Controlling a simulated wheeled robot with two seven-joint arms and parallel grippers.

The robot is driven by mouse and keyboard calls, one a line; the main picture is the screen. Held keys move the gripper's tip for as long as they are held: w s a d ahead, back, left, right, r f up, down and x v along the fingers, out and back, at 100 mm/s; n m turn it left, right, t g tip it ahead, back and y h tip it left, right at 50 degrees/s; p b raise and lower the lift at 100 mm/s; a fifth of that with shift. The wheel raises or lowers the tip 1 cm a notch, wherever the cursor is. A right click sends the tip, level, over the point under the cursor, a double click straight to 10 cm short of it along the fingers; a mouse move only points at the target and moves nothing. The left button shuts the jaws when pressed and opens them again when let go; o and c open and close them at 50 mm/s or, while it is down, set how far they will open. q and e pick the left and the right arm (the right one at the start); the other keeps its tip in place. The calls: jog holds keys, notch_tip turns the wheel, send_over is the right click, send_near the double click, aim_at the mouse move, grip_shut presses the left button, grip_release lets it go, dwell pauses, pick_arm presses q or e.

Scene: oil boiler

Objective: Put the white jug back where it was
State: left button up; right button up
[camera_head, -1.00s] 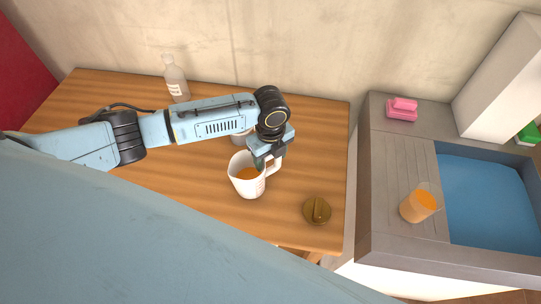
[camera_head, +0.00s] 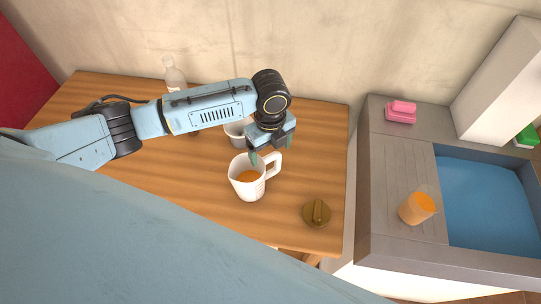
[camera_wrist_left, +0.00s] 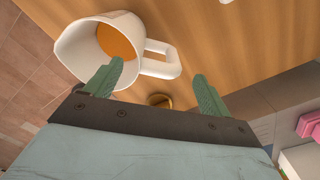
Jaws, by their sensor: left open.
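The white jug (camera_head: 247,190) stands upright on the wooden table, with orange liquid inside and its handle toward the upper right. It also shows in the left wrist view (camera_wrist_left: 75,47), its handle beyond the fingertips. My left gripper (camera_head: 268,158) is open and empty just above and behind the jug's handle. In the left wrist view the two green fingers (camera_wrist_left: 158,85) are wide apart, with the handle between and ahead of them, not gripped. My right gripper is not in view.
A white cup (camera_head: 236,134) stands behind the jug, partly hidden by my arm. A bottle (camera_head: 173,74) stands at the back. A round brown lid-like object (camera_head: 317,213) lies right of the jug. A glass of orange liquid (camera_head: 418,206) stands beside the blue sink basin (camera_head: 488,200).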

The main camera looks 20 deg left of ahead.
pick_arm(q)
notch_tip(320, 180, up, 7)
dwell(0.3)
dwell(1.4)
